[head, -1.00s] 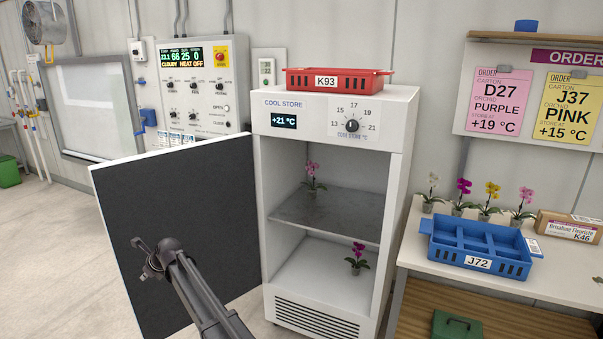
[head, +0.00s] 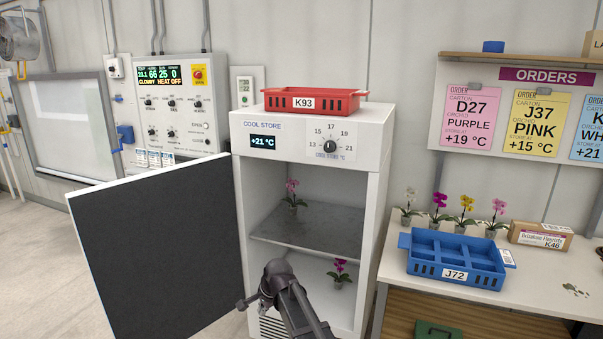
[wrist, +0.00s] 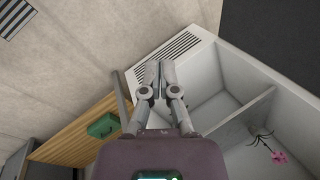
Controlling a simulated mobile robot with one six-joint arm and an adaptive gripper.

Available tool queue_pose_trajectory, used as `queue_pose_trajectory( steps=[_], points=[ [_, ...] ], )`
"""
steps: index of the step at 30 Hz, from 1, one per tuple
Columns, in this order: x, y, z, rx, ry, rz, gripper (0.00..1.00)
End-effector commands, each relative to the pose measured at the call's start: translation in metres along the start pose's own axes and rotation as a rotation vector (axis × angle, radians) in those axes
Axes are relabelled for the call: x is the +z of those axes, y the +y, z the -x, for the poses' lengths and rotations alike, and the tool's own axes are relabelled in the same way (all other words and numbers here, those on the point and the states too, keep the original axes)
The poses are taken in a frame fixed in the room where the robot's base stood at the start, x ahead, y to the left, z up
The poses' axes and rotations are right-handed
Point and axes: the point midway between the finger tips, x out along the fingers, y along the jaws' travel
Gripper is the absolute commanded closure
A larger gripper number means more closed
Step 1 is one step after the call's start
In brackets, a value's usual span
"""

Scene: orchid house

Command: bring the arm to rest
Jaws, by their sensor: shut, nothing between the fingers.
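My gripper (wrist: 157,75) shows in the wrist view with its fingers together and nothing between them. In the head view my gripper (head: 243,304) is at the lower middle, in front of the lower part of the open cool store (head: 375,215). Much of it is hidden behind my own arm there. The cool store's door (head: 155,250) stands wide open to the left of my gripper.
Two potted orchids stand in the cool store: a pink one (head: 292,190) on the shelf (head: 300,227), a purple one (head: 340,268) below. A red crate (head: 312,101) sits on top. A bench (head: 395,270) at right holds a blue crate (head: 420,262), several orchids and a carton (head: 540,237).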

Motion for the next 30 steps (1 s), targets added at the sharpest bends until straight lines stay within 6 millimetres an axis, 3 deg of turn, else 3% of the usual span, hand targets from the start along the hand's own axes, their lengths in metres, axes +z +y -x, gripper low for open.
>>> queue_pose_trajectory(
  steps=[1, 9, 18, 24, 30],
  points=[
    [-0.009, 0.024, 0.014, 0.019, 0.013, 0.043, 1.0],
    [-0.051, 0.123, 0.064, 0.146, 0.037, 0.323, 1.0],
    [-0.073, 0.232, 0.119, 0.29, -0.002, 0.611, 1.0],
    [-0.075, 0.281, 0.144, 0.353, -0.049, 0.746, 1.0],
    [-0.076, 0.298, 0.152, 0.376, -0.071, 0.799, 1.0]
  ],
)
